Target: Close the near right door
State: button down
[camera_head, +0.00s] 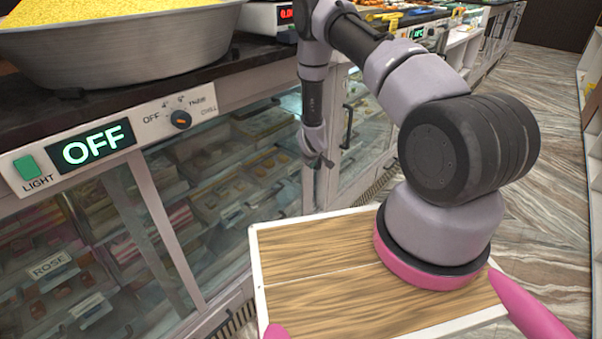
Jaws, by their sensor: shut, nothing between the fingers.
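The near glass-fronted case runs along the left under the dark counter. Its right-hand glass pane (228,215), which looks like the near right door, shows trays of sweets behind it. A pale slanted upright (160,225) borders this pane on the left. My gripper (319,161) is shut and empty, pointing down in front of the right end of this case. I cannot tell if it touches the door. A black vertical handle (347,126) stands on a pale frame just right of my gripper. My arm hides part of the front, and I cannot tell how far the door stands open.
A large metal bowl of yellow grains (120,50) sits on the counter. Below it is a control panel (115,137) reading OFF, with an orange-marked knob (181,120). A scale (272,18) stands farther back. The striped floor (540,150) is open to the right.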

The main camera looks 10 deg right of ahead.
jog(key=w+d, duration=0.2)
jog(key=d, duration=0.1)
jog(key=w+d, duration=0.1)
jog(key=shift+w+d, duration=0.25)
jog(key=shift+d, duration=0.15)
jog(key=shift+r, duration=0.1)
